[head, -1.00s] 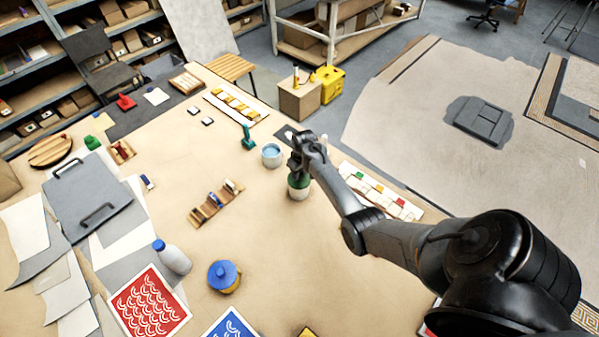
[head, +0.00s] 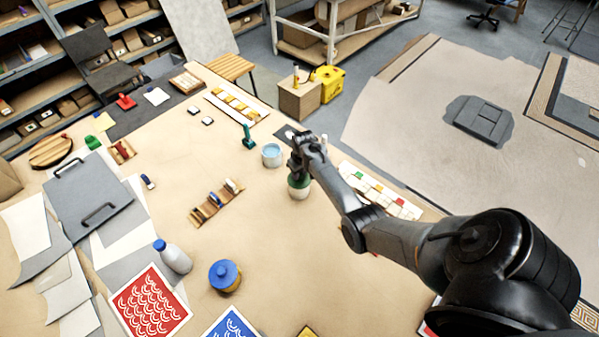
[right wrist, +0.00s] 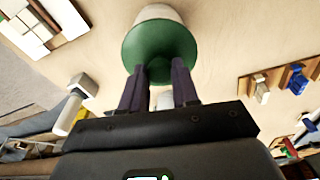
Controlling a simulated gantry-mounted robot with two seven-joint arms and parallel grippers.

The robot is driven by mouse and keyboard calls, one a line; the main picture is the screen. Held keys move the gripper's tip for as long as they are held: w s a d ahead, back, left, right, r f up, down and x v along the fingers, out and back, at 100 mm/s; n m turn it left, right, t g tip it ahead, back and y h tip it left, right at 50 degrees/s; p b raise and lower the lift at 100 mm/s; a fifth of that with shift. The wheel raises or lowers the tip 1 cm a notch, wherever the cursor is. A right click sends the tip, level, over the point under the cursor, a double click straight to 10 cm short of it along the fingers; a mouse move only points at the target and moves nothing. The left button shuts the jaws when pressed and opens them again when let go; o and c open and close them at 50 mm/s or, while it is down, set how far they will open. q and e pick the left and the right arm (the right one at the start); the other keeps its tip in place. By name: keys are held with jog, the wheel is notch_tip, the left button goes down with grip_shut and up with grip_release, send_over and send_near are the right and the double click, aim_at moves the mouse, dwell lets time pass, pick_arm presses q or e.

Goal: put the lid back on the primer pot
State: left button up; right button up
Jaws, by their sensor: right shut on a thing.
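A pale pot (head: 299,194) with a green lid (head: 299,181) stands on the table, right of the middle. My right gripper (head: 298,170) is directly above it, pointing down, shut on the green lid. In the right wrist view the fingers (right wrist: 158,72) meet the middle of the round green lid (right wrist: 160,45), and the pale pot (right wrist: 158,13) shows beyond its rim. The lid lies at the pot's mouth, but I cannot tell whether it is fully seated. What the fingertips grip is mostly hidden. My left gripper is not in view.
An open pot of light blue liquid (head: 271,155) stands close behind and left. A teal tool (head: 248,137) is beyond it. A tile tray (head: 380,192) lies to the right, a brush rack (head: 216,202) to the left. A blue-lidded pot (head: 225,275) and a bottle (head: 173,257) stand nearer the front.

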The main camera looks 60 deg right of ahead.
dwell(0.4)
jog(key=o, duration=1)
jog(key=shift+o, duration=0.5)
jog(key=shift+o, duration=0.3)
jog(key=o, duration=0.4)
